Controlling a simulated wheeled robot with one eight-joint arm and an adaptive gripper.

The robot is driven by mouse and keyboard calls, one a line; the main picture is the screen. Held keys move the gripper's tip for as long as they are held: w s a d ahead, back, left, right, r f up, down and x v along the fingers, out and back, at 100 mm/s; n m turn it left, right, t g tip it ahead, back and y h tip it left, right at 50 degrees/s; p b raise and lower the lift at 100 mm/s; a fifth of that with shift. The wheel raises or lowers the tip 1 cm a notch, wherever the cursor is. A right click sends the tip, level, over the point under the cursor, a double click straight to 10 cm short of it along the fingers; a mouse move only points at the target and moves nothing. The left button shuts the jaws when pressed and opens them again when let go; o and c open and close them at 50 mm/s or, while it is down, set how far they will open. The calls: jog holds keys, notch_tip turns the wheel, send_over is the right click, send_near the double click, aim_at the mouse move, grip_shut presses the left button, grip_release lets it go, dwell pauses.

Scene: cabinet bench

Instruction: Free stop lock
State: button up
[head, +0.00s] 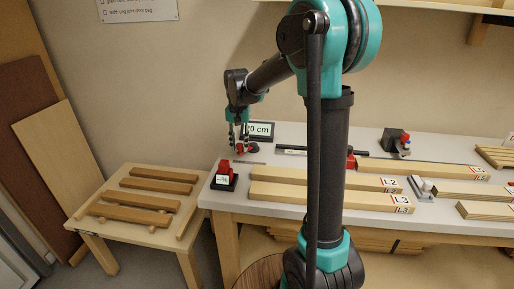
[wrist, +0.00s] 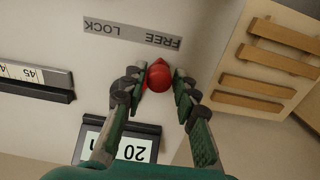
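A round red knob (wrist: 160,77) with a smaller red part beside it sits on the pale bench top. A grey strip (wrist: 132,32) next to it reads FREE and LOCK, upside down in the wrist view, with FREE at the right end. My gripper (wrist: 161,82) points down with one finger on each side of the knob. The fingers look apart, with narrow gaps to the knob; contact is unclear. In the head view my gripper (head: 239,142) is at the bench's left end, over the red knob (head: 239,149). The knob's base is mostly hidden.
A display (head: 260,130) reading 20 cm stands just behind. Timber pieces (head: 385,171) lie to the right. A low wooden table (head: 120,235) with several bars stands left.

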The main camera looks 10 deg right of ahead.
jog(key=o, duration=0.3)
jog(key=shift+r, duration=4.5)
